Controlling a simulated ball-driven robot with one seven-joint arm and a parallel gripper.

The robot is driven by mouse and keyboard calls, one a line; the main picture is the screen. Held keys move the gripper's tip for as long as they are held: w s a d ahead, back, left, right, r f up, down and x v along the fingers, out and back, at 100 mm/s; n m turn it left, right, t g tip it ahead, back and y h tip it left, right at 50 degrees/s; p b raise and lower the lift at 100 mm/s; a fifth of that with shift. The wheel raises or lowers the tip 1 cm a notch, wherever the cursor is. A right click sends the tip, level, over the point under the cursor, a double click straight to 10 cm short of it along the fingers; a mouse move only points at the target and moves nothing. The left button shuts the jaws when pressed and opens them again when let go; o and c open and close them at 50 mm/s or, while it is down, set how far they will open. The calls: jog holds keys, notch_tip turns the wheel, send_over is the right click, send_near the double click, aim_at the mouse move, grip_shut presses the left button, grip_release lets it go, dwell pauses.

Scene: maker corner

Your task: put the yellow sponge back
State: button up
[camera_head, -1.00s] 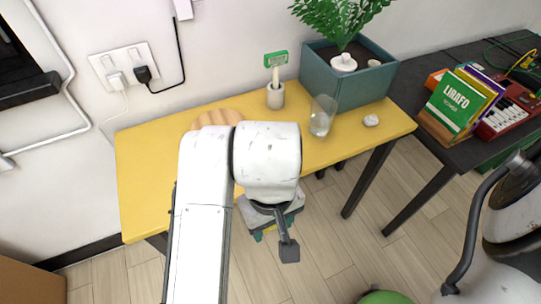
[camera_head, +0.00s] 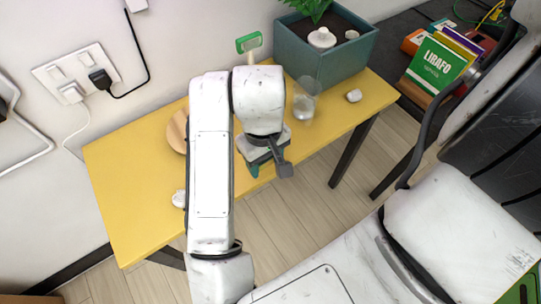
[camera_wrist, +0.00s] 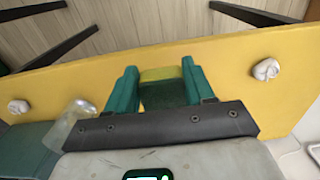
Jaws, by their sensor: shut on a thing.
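My gripper (camera_wrist: 158,80), with green fingers, is shut on the yellow sponge (camera_wrist: 162,75) in the wrist view. The sponge shows a yellow band and a dark green part between the fingers. In the head view my gripper (camera_head: 263,165) hangs near the front edge of the yellow table (camera_head: 130,195), and the sponge is hidden there. I cannot tell the height of the sponge above the table.
A clear glass (camera_head: 305,100) and a white lump (camera_head: 354,96) stand right of my gripper. A teal planter (camera_head: 325,55) is behind. A round wooden piece (camera_head: 177,130) and another white lump (camera_head: 179,198) are left, partly behind my arm. The table's left part is clear.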

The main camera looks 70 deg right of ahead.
send_over(272, 167)
jog(key=f, duration=0.5)
jog(key=shift+a+f, duration=0.25)
jog(key=shift+d+f, duration=0.15)
jog(key=shift+f, duration=0.8)
jog(key=shift+d+f, duration=0.1)
jog(key=shift+f, duration=0.8)
jog(key=shift+f+b, duration=0.15)
jog(key=shift+b, duration=0.2)
jog(key=o, duration=1.1)
jog(key=shift+c, duration=0.2)
notch_tip(272, 167, up, 12)
jog(key=p, duration=0.3)
jog(key=shift+w+r, duration=0.15)
jog(key=shift+r, duration=0.05)
